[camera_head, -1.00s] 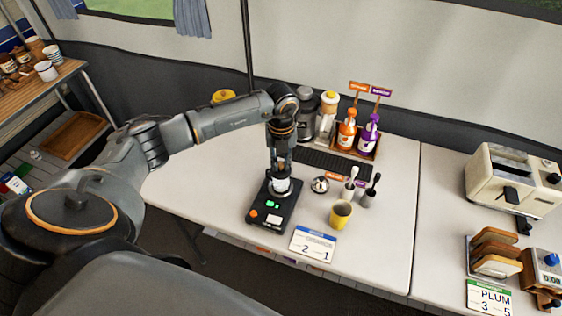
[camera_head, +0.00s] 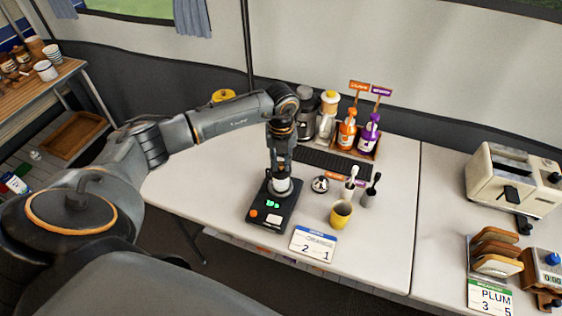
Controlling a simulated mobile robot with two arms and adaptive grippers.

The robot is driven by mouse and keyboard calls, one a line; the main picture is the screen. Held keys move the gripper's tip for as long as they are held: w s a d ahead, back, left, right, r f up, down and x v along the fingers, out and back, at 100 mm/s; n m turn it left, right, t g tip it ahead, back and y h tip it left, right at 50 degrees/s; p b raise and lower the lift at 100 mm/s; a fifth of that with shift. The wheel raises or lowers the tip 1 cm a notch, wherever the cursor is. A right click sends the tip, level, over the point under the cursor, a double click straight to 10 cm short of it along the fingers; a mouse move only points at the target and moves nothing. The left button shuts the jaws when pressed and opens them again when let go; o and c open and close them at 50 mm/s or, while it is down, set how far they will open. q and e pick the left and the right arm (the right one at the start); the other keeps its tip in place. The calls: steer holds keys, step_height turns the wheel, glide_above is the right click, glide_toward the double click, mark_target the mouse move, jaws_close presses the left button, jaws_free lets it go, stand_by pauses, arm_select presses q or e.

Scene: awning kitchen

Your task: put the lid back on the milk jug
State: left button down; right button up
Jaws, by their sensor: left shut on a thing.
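My left gripper (camera_head: 281,168) points down over a black scale (camera_head: 265,217) and is shut on a small white container (camera_head: 282,187) with a dark band, which is on or just above the scale. The fingers hide its top, and I cannot tell whether it is the milk jug. A small shiny metal piece (camera_head: 320,184), possibly a lid, lies on the table right of the scale. Behind stand a white container with a yellow top (camera_head: 329,104) and a grey metal canister (camera_head: 305,113). My right gripper is not in view.
A yellow cup (camera_head: 341,214), two small pots with handles (camera_head: 370,190) and an order card (camera_head: 313,243) are right of the scale. Orange and purple pump bottles (camera_head: 347,132) stand behind a dark mat (camera_head: 328,163). The left tabletop (camera_head: 190,185) is clear.

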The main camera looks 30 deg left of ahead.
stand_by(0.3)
arm_select(q)
steer(key=c, duration=0.7)
jaws_free()
steer(key=shift+r+p, duration=2.4)
steer(key=shift+r, duration=1.15)
jaws_close()
